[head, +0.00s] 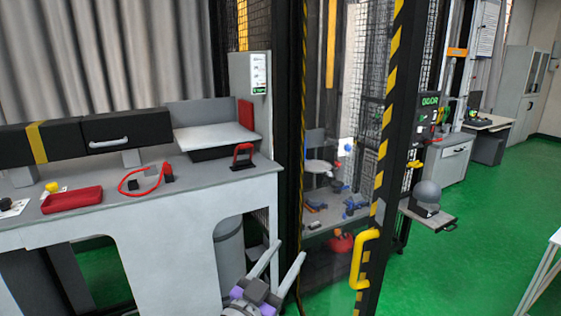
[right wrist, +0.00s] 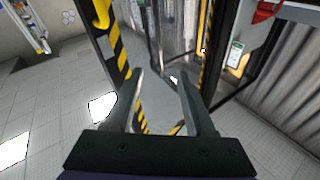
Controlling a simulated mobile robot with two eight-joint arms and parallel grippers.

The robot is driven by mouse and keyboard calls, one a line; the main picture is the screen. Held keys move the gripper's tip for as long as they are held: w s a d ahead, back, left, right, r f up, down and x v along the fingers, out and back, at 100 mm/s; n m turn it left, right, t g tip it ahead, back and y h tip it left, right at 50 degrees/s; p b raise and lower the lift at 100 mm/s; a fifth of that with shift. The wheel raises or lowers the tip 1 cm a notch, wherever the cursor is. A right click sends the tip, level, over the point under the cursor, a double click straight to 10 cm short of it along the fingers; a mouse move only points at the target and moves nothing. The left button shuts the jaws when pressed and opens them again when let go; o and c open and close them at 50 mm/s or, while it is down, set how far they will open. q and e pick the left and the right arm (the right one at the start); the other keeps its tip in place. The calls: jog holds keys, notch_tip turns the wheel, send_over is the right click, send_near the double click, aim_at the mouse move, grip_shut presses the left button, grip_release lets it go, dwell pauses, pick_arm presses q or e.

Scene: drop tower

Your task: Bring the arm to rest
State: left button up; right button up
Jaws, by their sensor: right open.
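My right gripper (head: 276,265) is open and empty at the bottom middle of the head view, in front of the grey workbench's right end and left of the yellow door handle (head: 363,258). In the right wrist view its two fingers (right wrist: 160,92) stand apart with nothing between them. Beyond them is the cage with its black and yellow striped frame. My left gripper is in neither view.
The grey workbench (head: 120,224) holds a red tray (head: 72,200), a red cable (head: 140,181) and a red-handled piece (head: 243,156). A striped post (head: 385,140) of the tower cage stands close right of my gripper. A shelf with a grey helmet (head: 427,195) juts out.

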jog(key=s+d+f+n+g+y+p, duration=0.2)
jog(key=s+d+f+n+g+y, duration=0.2)
jog(key=s+d+f, duration=0.4)
jog(key=s+d+f+n+g+y+p, duration=0.3)
jog(key=s+d+f+g+y, duration=0.3)
jog(key=s+f, duration=0.8)
jog(key=d+f+n+g, duration=0.1)
jog(key=d+g, duration=0.1)
jog(key=shift+d+f+p, duration=0.3)
